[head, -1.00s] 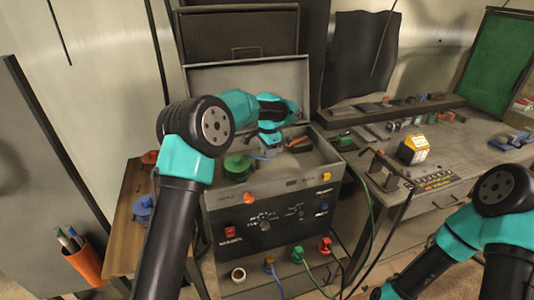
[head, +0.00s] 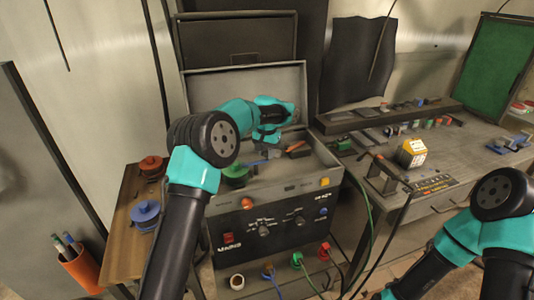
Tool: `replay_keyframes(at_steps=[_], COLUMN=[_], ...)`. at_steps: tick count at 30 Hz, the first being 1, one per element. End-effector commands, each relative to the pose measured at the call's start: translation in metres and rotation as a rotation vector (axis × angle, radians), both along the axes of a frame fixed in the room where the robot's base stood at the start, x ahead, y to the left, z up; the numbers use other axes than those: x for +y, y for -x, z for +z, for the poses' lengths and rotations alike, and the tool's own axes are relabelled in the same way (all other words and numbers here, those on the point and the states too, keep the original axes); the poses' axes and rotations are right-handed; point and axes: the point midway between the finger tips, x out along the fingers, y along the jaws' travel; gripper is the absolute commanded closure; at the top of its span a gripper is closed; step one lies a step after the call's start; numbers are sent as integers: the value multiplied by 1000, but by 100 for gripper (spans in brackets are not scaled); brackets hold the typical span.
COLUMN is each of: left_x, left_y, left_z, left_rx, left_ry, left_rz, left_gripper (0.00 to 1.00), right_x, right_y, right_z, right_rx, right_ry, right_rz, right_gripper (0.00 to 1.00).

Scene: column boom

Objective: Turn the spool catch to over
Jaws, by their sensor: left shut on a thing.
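The open machine (head: 285,212) stands in the middle of the head view, its lid raised behind it. A green spool (head: 235,174) sits inside it at the left. My left gripper (head: 264,146) reaches down into the machine just right of the spool. It is shut on a small part there, which would be the spool catch; the jaws and wrist mostly hide it, so its position cannot be read. A blue piece (head: 254,162) shows just below the gripper. My right arm comes in at the lower right, and its gripper is outside the view.
Red (head: 151,165) and blue (head: 145,215) spools sit on a wooden side table at the left. An orange pen cup (head: 82,270) is at the lower left. Cables hang from the machine's front.

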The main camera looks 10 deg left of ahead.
Motion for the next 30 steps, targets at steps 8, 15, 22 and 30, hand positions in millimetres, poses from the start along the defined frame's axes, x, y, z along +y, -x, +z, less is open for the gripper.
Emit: replay_keyframes(at_steps=[8, 15, 22, 30], left_x=[1, 1, 0, 0], left_y=[-1, -1, 0, 0], left_z=[1, 1, 0, 7], left_rx=[-3, -2, -1, -1], left_ry=[0, -1, -1, -1], left_rz=[5, 4, 3, 3], left_gripper=[93, 54, 44, 44], right_x=[0, 0, 0, 0], right_y=[0, 0, 0, 0], right_z=[0, 0, 0, 0], right_rx=[0, 0, 0, 0], right_ry=[0, 0, 0, 0], right_rz=[0, 0, 0, 0], right_gripper=[57, 57, 57, 57])
